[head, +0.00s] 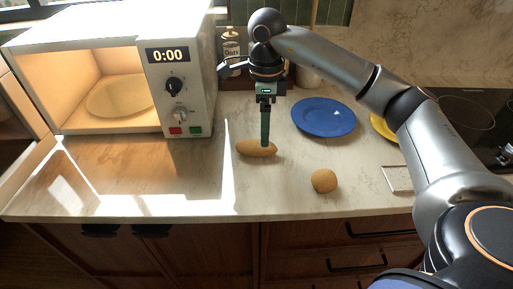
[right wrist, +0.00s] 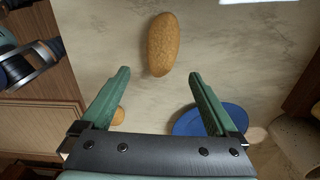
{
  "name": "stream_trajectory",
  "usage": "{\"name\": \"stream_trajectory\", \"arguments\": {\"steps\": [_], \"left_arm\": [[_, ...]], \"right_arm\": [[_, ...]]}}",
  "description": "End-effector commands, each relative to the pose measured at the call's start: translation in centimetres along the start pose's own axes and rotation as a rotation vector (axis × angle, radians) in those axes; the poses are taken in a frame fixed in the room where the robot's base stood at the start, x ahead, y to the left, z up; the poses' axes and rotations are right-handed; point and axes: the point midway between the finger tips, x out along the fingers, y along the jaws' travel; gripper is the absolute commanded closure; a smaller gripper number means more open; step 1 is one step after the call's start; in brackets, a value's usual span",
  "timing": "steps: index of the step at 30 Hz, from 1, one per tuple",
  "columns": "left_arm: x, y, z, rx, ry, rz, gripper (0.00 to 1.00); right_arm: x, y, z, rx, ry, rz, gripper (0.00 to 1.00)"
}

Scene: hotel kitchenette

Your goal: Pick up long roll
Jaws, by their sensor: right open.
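Whether the tips are level with the roll is hard to tell. My left gripper is not in view.
A round roll (head: 324,181) lies to the right, nearer the counter's front edge. A blue plate (head: 323,117) is behind it. The open, lit microwave (head: 180,75) stands at the left, and an oats jar (head: 231,45) is behind my gripper. The counter's front left is clear.

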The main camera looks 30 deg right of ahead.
Motion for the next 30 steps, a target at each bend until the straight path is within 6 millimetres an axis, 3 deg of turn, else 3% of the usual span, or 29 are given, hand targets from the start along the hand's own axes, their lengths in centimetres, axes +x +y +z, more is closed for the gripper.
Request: {"name": "stream_trajectory", "arguments": {"steps": [8, 16, 25, 30], "left_arm": [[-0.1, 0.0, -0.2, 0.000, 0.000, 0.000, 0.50], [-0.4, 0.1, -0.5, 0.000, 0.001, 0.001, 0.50], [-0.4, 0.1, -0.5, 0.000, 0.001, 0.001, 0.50], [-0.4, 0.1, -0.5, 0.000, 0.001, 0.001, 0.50]], "right_arm": [[2.3, 0.0, 0.1, 0.000, 0.000, 0.002, 0.05], [6.1, -0.2, 0.2, 0.001, 0.000, 0.002, 0.05], [6.7, -0.2, 0.3, 0.000, -0.003, 0.000, 0.05], [6.6, -0.2, 0.3, 0.000, -0.002, 0.000, 0.23]]}}
